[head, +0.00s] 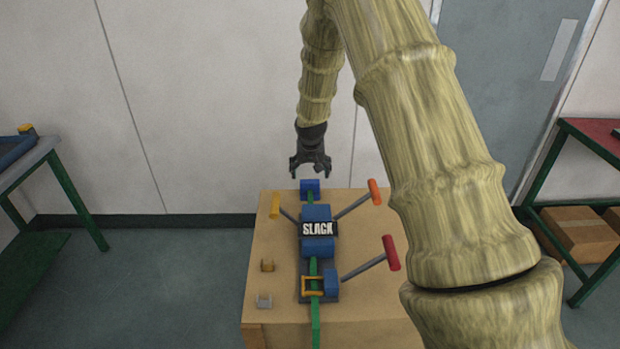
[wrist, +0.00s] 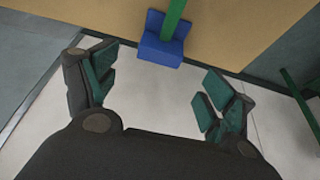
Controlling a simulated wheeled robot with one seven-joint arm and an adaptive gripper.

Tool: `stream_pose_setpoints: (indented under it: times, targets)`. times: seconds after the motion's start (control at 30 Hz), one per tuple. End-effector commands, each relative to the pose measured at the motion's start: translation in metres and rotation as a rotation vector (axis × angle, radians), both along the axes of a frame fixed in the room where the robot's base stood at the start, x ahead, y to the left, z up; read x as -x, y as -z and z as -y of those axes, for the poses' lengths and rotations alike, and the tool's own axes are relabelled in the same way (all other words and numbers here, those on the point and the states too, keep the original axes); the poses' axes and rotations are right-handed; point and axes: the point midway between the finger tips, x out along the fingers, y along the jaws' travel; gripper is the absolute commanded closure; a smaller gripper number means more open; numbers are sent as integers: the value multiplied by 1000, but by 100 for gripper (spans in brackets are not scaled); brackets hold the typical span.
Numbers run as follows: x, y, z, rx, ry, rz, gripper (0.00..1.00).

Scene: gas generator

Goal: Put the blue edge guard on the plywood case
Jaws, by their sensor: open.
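The blue edge guard (head: 310,186) sits at the far edge of the plywood case (head: 370,310), with the green strap (head: 315,324) running to it. In the wrist view the guard (wrist: 163,46) is an L-shaped piece at the case's edge, and the strap (wrist: 173,18) meets its top. My gripper (head: 310,171) is open and empty just behind the guard in the head view. In the wrist view its fingers (wrist: 160,80) are spread wide, with the guard ahead of and between them, apart from both.
A blue tensioner block (head: 316,213) with a "SLACK" sign (head: 318,229) and colored handles stands mid-case. Small orange (head: 267,266) and grey (head: 264,301) pieces lie at left. Green-legged tables stand left (head: 65,185) and right (head: 590,140). A wall lies behind the case.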

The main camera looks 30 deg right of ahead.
Motion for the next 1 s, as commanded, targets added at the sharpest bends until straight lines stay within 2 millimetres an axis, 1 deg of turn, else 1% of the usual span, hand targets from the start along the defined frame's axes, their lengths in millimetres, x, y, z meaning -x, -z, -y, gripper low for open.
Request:
stream_pose_setpoints:
  times: [0.03, 0.13, 0.33, 0.5, 1.0]
  targets:
    - [2, -7, -1, 0, 1, 2, 17]
    - [5, -17, -4, 0, 1, 2, 17]
    - [10, -29, -6, 0, 0, 1, 17]
    - [11, -31, -7, 0, 0, 0, 17]
    - [11, -31, -7, -1, 0, 0, 17]
